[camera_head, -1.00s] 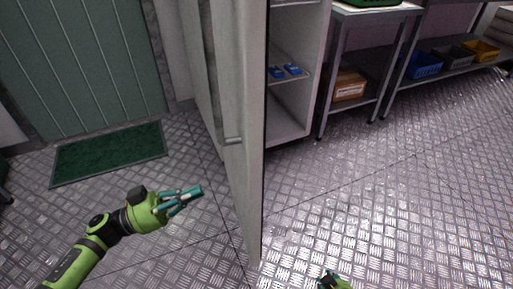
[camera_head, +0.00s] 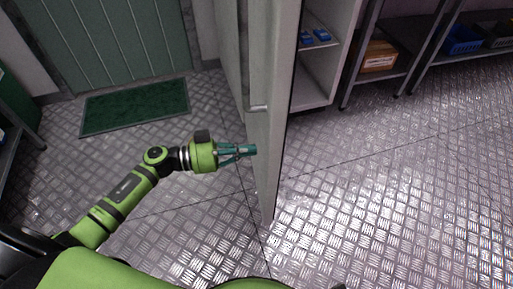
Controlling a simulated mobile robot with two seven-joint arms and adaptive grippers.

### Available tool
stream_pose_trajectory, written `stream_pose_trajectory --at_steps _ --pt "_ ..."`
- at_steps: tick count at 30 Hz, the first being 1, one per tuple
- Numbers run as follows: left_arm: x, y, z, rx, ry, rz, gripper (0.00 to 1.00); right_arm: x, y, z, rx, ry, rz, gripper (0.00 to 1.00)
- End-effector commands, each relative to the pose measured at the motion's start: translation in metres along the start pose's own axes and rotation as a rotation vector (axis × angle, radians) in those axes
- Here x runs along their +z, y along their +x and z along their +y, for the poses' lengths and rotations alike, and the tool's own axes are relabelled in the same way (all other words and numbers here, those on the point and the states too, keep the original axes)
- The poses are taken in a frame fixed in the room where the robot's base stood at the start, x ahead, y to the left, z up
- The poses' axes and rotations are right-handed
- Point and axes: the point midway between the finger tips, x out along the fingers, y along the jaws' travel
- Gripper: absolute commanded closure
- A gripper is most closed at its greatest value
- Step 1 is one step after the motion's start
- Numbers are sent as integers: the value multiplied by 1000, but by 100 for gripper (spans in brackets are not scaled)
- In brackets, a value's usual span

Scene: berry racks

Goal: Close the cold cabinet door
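The cold cabinet door (camera_head: 272,130) stands open, seen nearly edge-on, its free edge toward me. Its bar handle (camera_head: 258,107) is on the left face. The white cabinet (camera_head: 318,88) is open behind it on the right, with small blue packs (camera_head: 321,34) on a shelf. My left gripper (camera_head: 252,150) is left of the door, below the handle, with its fingers drawn together and nothing seen between them. Its tips are at or very near the door's left face; I cannot tell whether they touch. My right gripper is not in view.
A green mat (camera_head: 135,106) lies before a green door (camera_head: 110,45) at the left. A metal rack with a cardboard box (camera_head: 379,57) and a blue bin (camera_head: 461,40) stands right of the cabinet. The metal floor around the door is clear.

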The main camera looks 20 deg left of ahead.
Motion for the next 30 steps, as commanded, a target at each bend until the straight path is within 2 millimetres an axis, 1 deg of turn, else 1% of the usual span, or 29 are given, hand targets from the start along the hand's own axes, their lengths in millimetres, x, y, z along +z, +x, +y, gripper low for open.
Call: stream_pose_trajectory --at_steps 1,3,6,10,19,23,27,30 --pt "-1 8 0 1 2 4 100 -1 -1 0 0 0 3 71" --pt "0 16 0 0 0 3 100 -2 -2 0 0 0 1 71" --pt "0 22 0 0 2 1 100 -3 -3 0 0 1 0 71" --pt "0 26 0 0 0 1 100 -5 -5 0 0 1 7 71" --pt "0 26 0 0 0 0 100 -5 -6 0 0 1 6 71" --pt "-1 30 1 -8 0 1 100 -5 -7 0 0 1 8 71" --pt "-3 44 2 -34 0 2 100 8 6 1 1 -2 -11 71" --pt "-4 61 4 -68 -2 4 100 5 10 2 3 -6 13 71"
